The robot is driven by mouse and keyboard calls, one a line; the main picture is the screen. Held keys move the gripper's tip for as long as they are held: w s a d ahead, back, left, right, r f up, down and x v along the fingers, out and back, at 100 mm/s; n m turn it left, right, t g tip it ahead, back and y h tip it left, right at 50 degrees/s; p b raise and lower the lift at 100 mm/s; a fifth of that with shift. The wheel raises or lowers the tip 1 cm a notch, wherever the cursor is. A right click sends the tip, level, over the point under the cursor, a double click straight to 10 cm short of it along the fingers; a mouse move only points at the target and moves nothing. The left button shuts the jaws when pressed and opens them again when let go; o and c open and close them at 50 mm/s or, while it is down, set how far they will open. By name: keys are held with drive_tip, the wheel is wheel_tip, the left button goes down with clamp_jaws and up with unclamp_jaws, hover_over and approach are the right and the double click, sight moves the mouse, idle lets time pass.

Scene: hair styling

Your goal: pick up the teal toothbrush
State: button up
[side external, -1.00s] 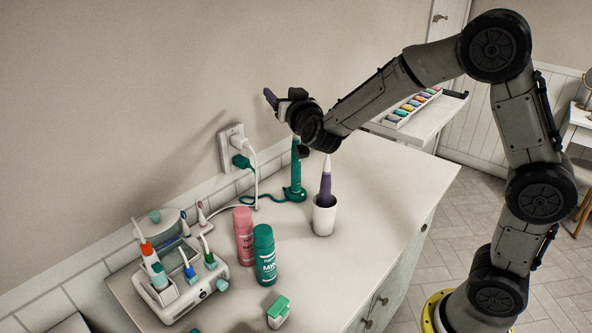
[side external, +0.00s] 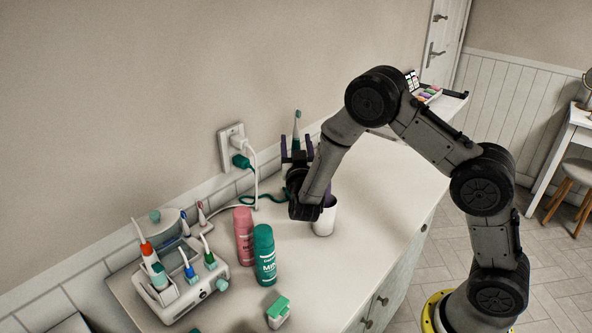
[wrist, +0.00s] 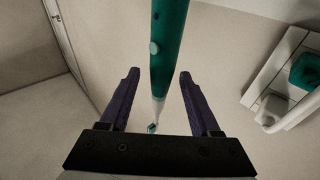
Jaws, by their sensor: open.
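The teal toothbrush (side external: 296,142) stands upright near the wall. Its white neck and head show above my gripper (side external: 296,151), and its lower body is hidden behind the gripper and arm in the side view. In the wrist view, the toothbrush's teal handle (wrist: 166,50) lies between the two purple fingers of my gripper (wrist: 157,76), with a visible gap on each side. The gripper is open and level with the upper part of the brush. I cannot tell whether the brush is fully between the fingertips in depth.
A white cup (side external: 325,220) stands close beside my arm, its purple toothbrush mostly hidden. Pink (side external: 243,235) and teal bottles (side external: 264,254) stand front left, beside a white holder (side external: 180,285). A teal plug (side external: 241,162) with cables sits at the wall outlet.

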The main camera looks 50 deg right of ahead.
drive_tip(key=shift+f+x, duration=0.15)
drive_tip(key=shift+x, duration=0.6)
drive_tip(key=shift+f+x, duration=0.2)
drive_tip(key=shift+x, duration=0.55)
clamp_jaws()
